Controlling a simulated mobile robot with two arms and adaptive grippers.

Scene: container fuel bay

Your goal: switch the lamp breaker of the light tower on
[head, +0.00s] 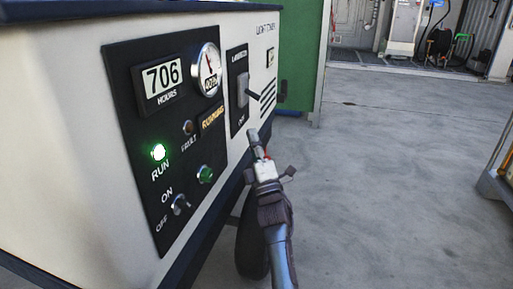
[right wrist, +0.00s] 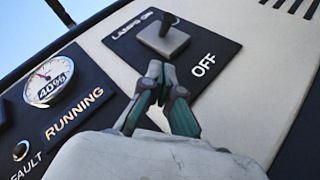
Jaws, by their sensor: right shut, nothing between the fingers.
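The light tower (head: 80,60) is a white cabinet filling the left of the head view. Its lamp breaker (head: 243,90) is a grey block with a dark lever on a black plate lettered OFF at the bottom. My right gripper (head: 255,145) is shut and empty, just below the breaker plate in the head view. In the right wrist view its fingertips (right wrist: 160,82) overlap the plate's lower edge; contact is unclear. My left gripper is not in view.
The control panel (head: 120,120) beside the breaker has an hour meter reading 706, a gauge, a lit green RUN lamp (head: 158,152), a RUNNING sign and an ON/OFF toggle (head: 180,204). Vents (head: 267,95) lie right of the breaker. Open concrete floor (head: 390,190) is to the right.

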